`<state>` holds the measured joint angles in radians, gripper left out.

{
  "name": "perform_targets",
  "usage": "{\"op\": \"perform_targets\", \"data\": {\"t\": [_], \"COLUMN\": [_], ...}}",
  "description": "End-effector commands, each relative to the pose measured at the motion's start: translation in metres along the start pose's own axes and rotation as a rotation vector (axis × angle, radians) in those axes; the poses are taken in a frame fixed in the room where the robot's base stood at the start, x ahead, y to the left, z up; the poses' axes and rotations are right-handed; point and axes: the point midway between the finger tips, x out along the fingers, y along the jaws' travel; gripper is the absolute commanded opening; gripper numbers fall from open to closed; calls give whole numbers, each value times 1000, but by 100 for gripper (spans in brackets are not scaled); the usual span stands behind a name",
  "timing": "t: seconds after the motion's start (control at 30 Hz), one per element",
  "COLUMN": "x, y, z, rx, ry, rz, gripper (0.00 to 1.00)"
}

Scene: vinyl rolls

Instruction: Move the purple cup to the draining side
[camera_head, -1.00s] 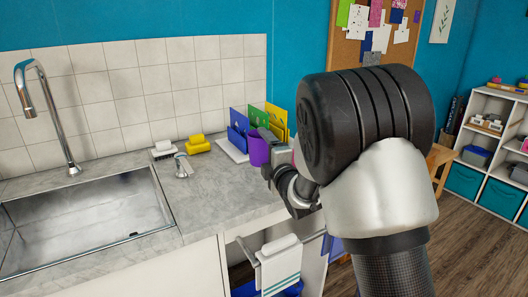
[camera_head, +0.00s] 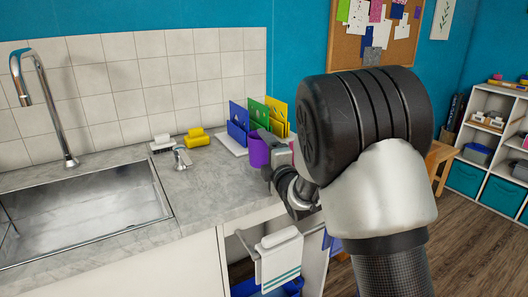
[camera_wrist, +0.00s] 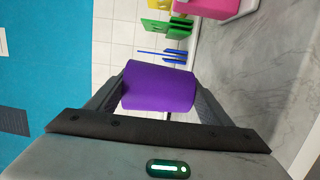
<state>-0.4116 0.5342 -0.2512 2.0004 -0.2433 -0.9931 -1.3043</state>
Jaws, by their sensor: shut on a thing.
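The purple cup (camera_head: 258,152) is at the right part of the counter, in front of the colored boards. In the wrist view the purple cup (camera_wrist: 159,86) sits between the two fingers of my gripper (camera_wrist: 160,88), which is shut on it. In the head view my gripper (camera_head: 266,150) reaches the cup from the right, and my arm hides part of the area behind it. I cannot tell whether the cup's base touches the counter. The blue, green and yellow boards stand in a white rack (camera_head: 231,144), which may be the draining side.
A sink (camera_head: 85,215) with a tall faucet (camera_head: 45,105) is at the left. A yellow sponge (camera_head: 197,137), a brush (camera_head: 162,144) and a small metal tap (camera_head: 181,157) are between sink and rack. The counter front (camera_head: 215,185) is clear. A towel (camera_head: 279,258) hangs below.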

Motion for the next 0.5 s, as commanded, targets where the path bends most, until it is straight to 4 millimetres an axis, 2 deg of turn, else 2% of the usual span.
{"op": "perform_targets", "data": {"t": [0.5], "x": [0], "y": [-10], "z": [0], "rx": [0], "ry": [0], "rz": [1], "gripper": [49]}}
